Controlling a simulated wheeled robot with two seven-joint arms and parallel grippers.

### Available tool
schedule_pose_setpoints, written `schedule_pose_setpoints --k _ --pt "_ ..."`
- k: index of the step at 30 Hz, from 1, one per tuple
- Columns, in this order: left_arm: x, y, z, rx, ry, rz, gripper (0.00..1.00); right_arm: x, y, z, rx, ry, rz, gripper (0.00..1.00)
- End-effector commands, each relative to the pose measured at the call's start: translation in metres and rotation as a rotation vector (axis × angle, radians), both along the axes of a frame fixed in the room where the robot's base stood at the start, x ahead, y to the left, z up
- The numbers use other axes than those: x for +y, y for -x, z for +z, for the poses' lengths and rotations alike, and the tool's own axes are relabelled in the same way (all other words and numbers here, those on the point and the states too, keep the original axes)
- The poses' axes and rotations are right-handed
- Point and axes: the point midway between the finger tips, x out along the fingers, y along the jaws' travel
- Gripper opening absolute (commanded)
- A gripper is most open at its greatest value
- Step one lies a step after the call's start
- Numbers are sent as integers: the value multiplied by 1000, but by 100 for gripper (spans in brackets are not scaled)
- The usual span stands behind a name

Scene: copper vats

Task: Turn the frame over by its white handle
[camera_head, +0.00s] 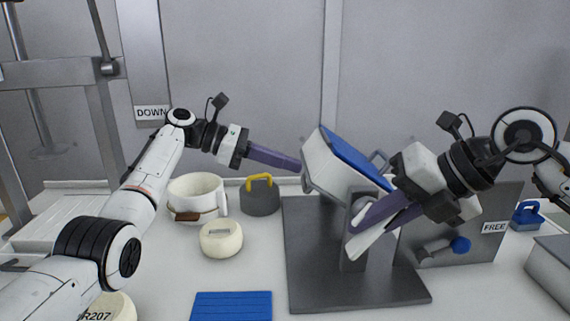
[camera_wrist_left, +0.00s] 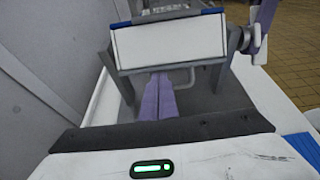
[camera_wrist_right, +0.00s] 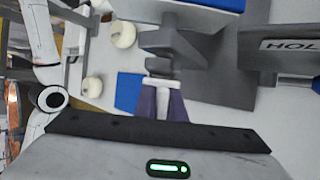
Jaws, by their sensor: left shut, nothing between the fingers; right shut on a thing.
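The frame (camera_head: 318,172) is a white box with a blue face, tilted on a dark grey stand (camera_head: 355,285). Its white panel faces the left wrist camera (camera_wrist_left: 170,42). The white handle (camera_head: 364,245) sticks out at the frame's lower right, and in the right wrist view it is a white bar (camera_wrist_right: 161,82) at the fingertips. My right gripper (camera_head: 365,222) is shut on the handle, its purple fingers also showing in that view (camera_wrist_right: 162,95). My left gripper (camera_head: 298,164) is shut and empty, its tips close to the frame's left side; contact is unclear. Its fingers show below the panel (camera_wrist_left: 158,90).
A white pot (camera_head: 196,190), a grey weight with a yellow handle (camera_head: 260,196) and a cream round block (camera_head: 221,240) stand left of the stand. A blue mat (camera_head: 232,306) lies in front. A grey panel marked FREE (camera_head: 490,245) with a blue-knobbed lever (camera_head: 445,248) stands right.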

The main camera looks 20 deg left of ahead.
Motion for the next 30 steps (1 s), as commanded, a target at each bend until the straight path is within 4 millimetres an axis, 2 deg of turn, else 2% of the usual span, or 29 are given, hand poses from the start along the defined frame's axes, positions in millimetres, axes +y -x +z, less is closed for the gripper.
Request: schedule_pose_setpoints --k 1,3,9,10,13,23,26,30 --pt "-4 -1 9 -5 5 -2 0 -1 -2 4 -8 -6 -5 0" --pt "-6 -1 14 -5 6 -2 0 -1 -2 4 -8 -6 -5 0" --pt "-7 -2 18 -13 12 -2 0 0 -2 4 -9 -4 -5 0" --pt "-7 -2 19 -14 11 -2 0 0 -2 4 -9 -4 -5 13" --pt "-7 -2 18 -14 10 -2 0 0 -2 4 -7 -5 -4 28" --pt "-5 -1 13 -5 5 -2 0 0 0 3 -4 -3 0 28" --pt "-5 -1 12 -4 4 -2 0 -5 1 8 -4 -3 -1 28" --pt "-5 -1 12 -4 3 -1 0 -20 5 26 -6 -3 -3 28"
